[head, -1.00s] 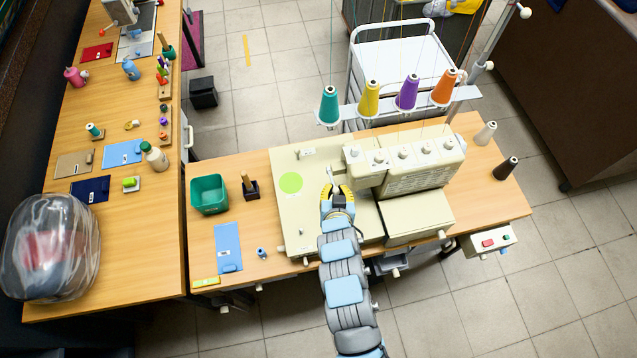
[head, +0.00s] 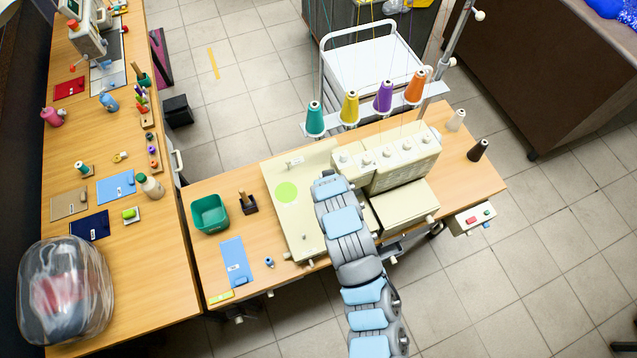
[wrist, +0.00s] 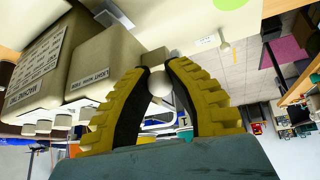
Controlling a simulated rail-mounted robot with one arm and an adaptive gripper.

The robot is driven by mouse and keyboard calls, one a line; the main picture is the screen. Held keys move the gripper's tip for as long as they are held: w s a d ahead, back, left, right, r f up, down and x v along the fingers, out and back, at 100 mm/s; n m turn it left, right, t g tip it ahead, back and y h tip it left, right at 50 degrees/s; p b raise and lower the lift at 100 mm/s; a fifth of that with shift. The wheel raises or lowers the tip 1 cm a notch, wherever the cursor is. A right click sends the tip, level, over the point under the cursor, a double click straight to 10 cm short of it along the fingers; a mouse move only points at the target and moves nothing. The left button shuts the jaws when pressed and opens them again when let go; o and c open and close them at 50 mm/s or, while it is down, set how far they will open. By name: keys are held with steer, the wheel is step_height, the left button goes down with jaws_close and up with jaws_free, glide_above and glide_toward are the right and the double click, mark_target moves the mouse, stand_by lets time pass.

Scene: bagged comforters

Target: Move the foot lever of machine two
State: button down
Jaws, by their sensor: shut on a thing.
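Machine two (head: 400,165) is a cream sewing machine on the wooden table. In the wrist view its labelled housing (wrist: 40,68) fills the left, tilted. My gripper (wrist: 158,68) has two ridged yellow fingers with dark inner pads. They are closed around a small pale round knob, which I take for the foot lever (wrist: 159,83), beside the machine's body. In the head view my arm covers the gripper and the lever, so neither can be seen there.
Thread cones, such as the teal one (head: 315,118), stand on a rack behind the machine. A green bin (head: 210,213) and blue board (head: 236,260) lie to its left. A control box (head: 474,219) hangs at the table's right end. A second workbench (head: 150,260) runs along the left.

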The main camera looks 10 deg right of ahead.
stand_by(0.4)
steer(key=c, duration=0.9)
jaws_free()
steer(key=shift+r, duration=0.1)
steer(key=v, duration=1.2)
steer(key=shift+w, duration=0.1)
